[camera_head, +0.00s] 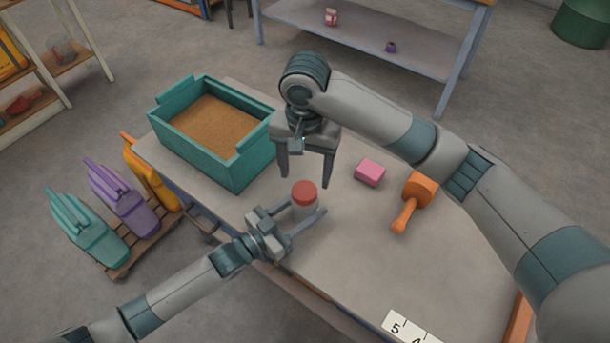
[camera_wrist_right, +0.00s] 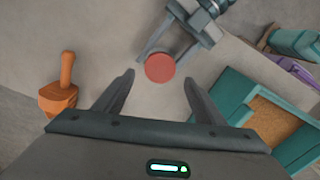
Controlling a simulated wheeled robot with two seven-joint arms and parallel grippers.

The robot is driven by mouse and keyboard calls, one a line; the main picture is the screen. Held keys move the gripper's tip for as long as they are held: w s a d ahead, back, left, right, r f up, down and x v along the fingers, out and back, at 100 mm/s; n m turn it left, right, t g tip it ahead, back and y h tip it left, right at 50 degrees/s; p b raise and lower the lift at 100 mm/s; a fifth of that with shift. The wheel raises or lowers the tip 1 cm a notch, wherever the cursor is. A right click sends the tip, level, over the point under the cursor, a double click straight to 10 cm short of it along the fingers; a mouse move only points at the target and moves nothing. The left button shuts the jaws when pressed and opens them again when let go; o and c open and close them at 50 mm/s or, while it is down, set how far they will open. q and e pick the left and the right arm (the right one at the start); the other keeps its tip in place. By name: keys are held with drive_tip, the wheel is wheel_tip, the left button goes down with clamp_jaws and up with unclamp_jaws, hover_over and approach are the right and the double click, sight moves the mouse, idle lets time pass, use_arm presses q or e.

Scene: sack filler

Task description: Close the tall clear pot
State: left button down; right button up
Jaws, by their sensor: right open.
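The tall clear pot (camera_head: 309,209) stands upright near the table's front-left edge, with a red lid (camera_head: 304,192) on top. I cannot tell whether the lid is fully seated. In the right wrist view the lid (camera_wrist_right: 160,68) hides most of the pot. My left gripper (camera_head: 308,206) has one finger on each side of the pot's body; whether they touch it is unclear. It also shows in the right wrist view (camera_wrist_right: 160,60). My right gripper (camera_head: 306,181) is open and empty, pointing down above the lid, which shows between its fingertips (camera_wrist_right: 159,79).
A teal box (camera_head: 250,160) of brown grain stands left of the pot. A pink block (camera_head: 369,173) and an orange scoop-like tool (camera_head: 415,200) lie to the right. A number card (camera_head: 408,327) lies near the front edge. Coloured sacks (camera_head: 120,210) stand on a pallet beside the table.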

sight(305, 190)
drive_tip(key=shift+c, duration=0.4)
drive_tip(key=n, duration=0.2)
drive_tip(key=r+n, duration=0.1)
drive_tip(key=n, duration=0.2)
drive_tip(key=shift+a, duration=0.15)
drive_tip(key=n, duration=0.4)
drive_tip(key=r+n, duration=0.1)
drive_tip(key=n, duration=0.1)
drive_tip(key=shift+a+n, duration=0.1)
drive_tip(key=shift+n, duration=0.2)
drive_tip(key=n, duration=0.6)
drive_tip(key=shift+s+r, duration=0.1)
drive_tip(key=shift+r, duration=0.25)
drive_tip(key=n, duration=0.6)
drive_tip(key=shift+s+d+r, duration=0.15)
drive_tip(key=shift+d+r, duration=0.05)
drive_tip(key=shift+r, duration=0.05)
drive_tip(key=shift+f, duration=4)
